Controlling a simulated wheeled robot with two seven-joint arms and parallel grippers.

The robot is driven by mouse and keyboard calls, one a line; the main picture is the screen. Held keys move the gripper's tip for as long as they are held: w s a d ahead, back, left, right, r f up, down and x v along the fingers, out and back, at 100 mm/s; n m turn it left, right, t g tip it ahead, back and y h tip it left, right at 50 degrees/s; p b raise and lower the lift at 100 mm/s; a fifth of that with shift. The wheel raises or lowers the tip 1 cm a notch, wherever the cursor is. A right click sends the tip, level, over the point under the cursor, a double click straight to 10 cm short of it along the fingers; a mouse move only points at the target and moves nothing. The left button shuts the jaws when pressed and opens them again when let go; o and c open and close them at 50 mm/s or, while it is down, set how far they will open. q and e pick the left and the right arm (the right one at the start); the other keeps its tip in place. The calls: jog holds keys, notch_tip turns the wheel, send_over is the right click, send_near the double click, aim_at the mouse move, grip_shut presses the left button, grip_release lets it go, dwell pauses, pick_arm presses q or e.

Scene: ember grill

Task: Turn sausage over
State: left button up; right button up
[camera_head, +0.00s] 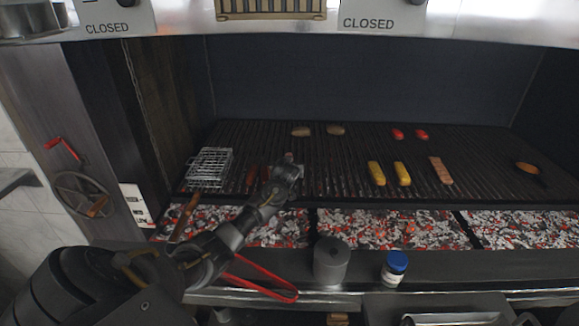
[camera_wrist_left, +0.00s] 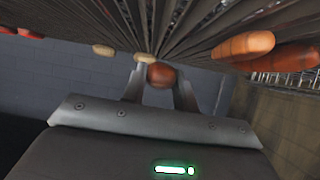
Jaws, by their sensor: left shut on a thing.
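My left gripper (camera_head: 287,166) is over the grill grate, left of its middle. In the left wrist view the gripper (camera_wrist_left: 160,80) is shut on a brownish-red sausage (camera_wrist_left: 161,74), whose rounded end shows between the two fingers. The arm hides this sausage in the head view. Two reddish-brown sausages lie close together on the grate, left of my gripper (camera_head: 252,175); in the left wrist view they show at the right as the near sausage (camera_wrist_left: 243,46) and the other (camera_wrist_left: 285,58). My right gripper is not in view.
A wire grill basket (camera_head: 209,167) stands left on the grate. Two yellow pieces (camera_head: 377,173), a pinkish piece (camera_head: 441,170), two potatoes (camera_head: 301,131) and two red pieces (camera_head: 421,134) lie on it. Red tongs (camera_head: 262,286), a grey canister (camera_head: 331,262) and a blue-lidded jar (camera_head: 394,268) are in front.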

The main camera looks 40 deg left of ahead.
pick_arm(q)
jog(key=shift+s+r, duration=0.1)
jog(key=shift+r, duration=0.55)
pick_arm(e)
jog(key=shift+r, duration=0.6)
